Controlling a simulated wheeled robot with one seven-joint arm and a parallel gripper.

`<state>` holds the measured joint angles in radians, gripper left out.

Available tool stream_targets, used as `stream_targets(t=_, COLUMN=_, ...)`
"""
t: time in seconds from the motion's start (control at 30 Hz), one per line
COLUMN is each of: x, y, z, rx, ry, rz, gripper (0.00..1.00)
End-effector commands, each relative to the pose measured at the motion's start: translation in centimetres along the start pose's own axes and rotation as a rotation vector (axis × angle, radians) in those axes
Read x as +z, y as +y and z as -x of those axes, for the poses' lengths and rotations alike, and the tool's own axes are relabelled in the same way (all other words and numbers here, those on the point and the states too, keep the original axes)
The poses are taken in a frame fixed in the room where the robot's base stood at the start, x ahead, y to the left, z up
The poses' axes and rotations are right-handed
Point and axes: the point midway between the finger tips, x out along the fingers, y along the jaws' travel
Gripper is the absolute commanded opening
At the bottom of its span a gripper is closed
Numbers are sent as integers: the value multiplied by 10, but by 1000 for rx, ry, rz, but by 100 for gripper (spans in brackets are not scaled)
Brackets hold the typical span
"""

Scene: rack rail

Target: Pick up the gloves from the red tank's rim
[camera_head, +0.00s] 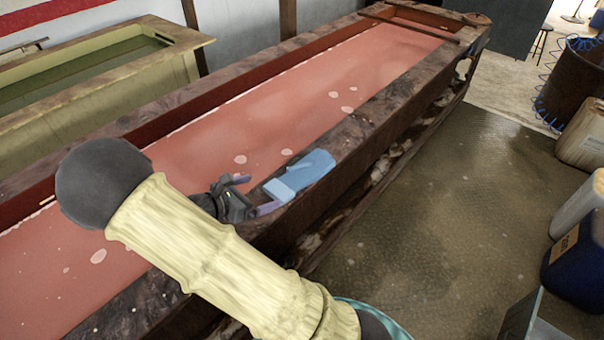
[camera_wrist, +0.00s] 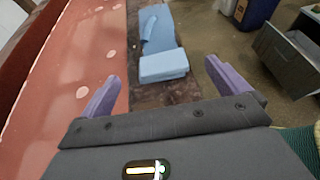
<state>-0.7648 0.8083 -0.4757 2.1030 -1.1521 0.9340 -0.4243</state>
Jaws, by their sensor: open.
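The light blue gloves (camera_head: 302,175) lie on the near rim of the red tank (camera_head: 345,145), as a flat darker part and a paler block-like part. They also show in the wrist view (camera_wrist: 162,55), ahead of my gripper. My gripper (camera_head: 255,195) is open and empty just left of the gloves, over the rim. In the wrist view its two purple fingers (camera_wrist: 160,88) stand wide apart, with the near end of the gloves close to the line between their tips. I cannot tell whether any finger touches them. My arm hides part of the tank.
Reddish liquid with pale foam spots fills the tank. A cream tank (camera_head: 110,85) with green liquid stands at the back left. Wet floor (camera_head: 430,210) lies open to the right. Jerrycans (camera_head: 580,245) and a dark barrel (camera_head: 572,85) line the right side.

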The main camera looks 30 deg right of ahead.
Motion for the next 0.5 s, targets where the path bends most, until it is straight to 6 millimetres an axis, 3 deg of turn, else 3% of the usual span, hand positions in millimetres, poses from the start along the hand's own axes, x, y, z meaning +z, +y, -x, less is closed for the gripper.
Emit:
stream_targets(t=0.3, x=1, y=-1, z=-56, rx=-4, ry=-2, rz=1, gripper=100)
stream_targets(t=0.5, x=0, y=0, z=-68, rx=-1, ry=0, rz=0, gripper=100)
